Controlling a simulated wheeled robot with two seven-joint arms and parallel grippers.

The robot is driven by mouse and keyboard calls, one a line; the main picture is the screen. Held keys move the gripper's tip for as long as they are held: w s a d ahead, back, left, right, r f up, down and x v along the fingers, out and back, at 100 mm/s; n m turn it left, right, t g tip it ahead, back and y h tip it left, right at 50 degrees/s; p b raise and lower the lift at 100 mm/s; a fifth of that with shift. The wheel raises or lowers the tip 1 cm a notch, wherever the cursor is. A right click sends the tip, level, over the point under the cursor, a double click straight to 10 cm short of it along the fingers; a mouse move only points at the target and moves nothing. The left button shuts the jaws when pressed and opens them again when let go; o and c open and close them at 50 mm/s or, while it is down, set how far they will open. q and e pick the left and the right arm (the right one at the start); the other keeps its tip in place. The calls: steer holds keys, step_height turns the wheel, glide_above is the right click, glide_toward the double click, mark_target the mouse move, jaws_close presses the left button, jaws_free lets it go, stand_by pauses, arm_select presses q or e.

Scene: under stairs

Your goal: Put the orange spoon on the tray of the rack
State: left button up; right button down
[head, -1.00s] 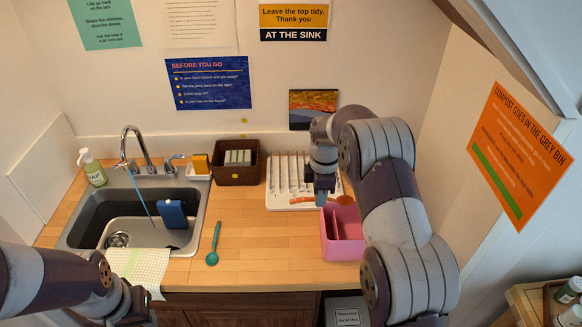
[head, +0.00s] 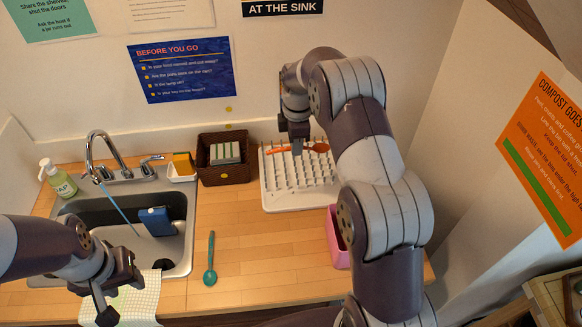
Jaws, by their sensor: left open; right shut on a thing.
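The orange spoon (head: 318,147) is held sideways in my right gripper (head: 297,150), which is shut on its handle. Its bowl points right, and it is over the back part of the white rack (head: 272,201). The rack has rows of upright pegs and stands on the wooden counter against the wall. I cannot tell how far the spoon is above the rack. My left gripper (head: 118,298) is open and empty over the checkered cloth at the front left.
A teal spoon (head: 210,262) lies on the counter. A pink bin (head: 336,240) stands right of it, partly behind my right arm. A brown basket (head: 226,174) stands left of the rack. The sink (head: 182,262) holds a blue object (head: 155,221).

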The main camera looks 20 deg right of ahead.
step_height(320, 180, down, 2)
steer(key=b, duration=0.4)
glide_above(295, 199)
step_height(295, 199, down, 12)
steer(key=f, duration=0.1)
arm_select(q)
step_height(295, 199, down, 8)
steer(key=b, duration=0.3)
steer(key=shift+w+b, duration=0.25)
steer(key=shift+b, duration=0.15)
arm_select(e)
steer(key=shift+f, duration=3.15)
arm_select(q)
steer(key=shift+r, duration=0.1)
steer(key=shift+f+b, duration=0.5)
arm_select(e)
steer(key=shift+f, duration=0.55)
steer(key=c, duration=1.1)
jaws_free()
steer(key=shift+r, duration=0.1)
